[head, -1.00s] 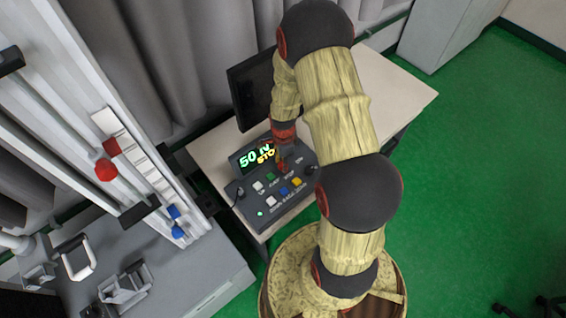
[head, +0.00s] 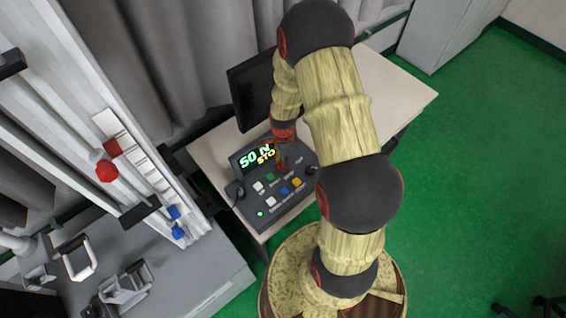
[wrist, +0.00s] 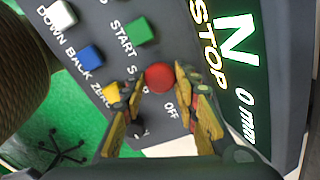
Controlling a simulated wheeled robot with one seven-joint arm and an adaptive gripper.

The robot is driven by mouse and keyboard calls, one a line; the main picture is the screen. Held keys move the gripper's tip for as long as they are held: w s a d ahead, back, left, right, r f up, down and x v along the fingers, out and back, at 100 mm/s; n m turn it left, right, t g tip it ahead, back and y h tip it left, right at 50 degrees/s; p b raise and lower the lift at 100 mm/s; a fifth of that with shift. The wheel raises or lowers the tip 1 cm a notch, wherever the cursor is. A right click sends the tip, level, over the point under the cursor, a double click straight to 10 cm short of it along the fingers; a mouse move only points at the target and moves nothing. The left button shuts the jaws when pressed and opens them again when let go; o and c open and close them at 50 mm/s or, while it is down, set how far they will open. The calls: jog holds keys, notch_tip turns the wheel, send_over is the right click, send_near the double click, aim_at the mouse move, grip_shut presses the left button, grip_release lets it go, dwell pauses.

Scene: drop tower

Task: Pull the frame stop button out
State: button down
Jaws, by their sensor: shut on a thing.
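A red round button (wrist: 160,77) sits on the console by lettering that appears to read STOP, partly covered. My gripper (wrist: 157,84) has its two yellow fingers on either side of this button and is shut on it. In the head view my gripper (head: 283,163) points down at the console (head: 248,207) and mostly hides the button. A separate red knob (head: 107,172) is on the tall frame at the left, well away from my gripper.
Green START (wrist: 138,32), blue (wrist: 90,57), white (wrist: 60,16) and yellow (wrist: 111,92) buttons are close to my fingers. The lit display (head: 257,157) shows STOP. A dark monitor (head: 250,90) stands behind the console on the table (head: 390,98).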

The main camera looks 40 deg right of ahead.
jog(key=shift+r, duration=0.55)
jog(key=shift+w, duration=0.15)
jog(key=c, duration=1.7)
grip_release()
jog(key=o, duration=0.4)
jog(key=shift+c, duration=0.2)
notch_tip(320, 180, up, 12)
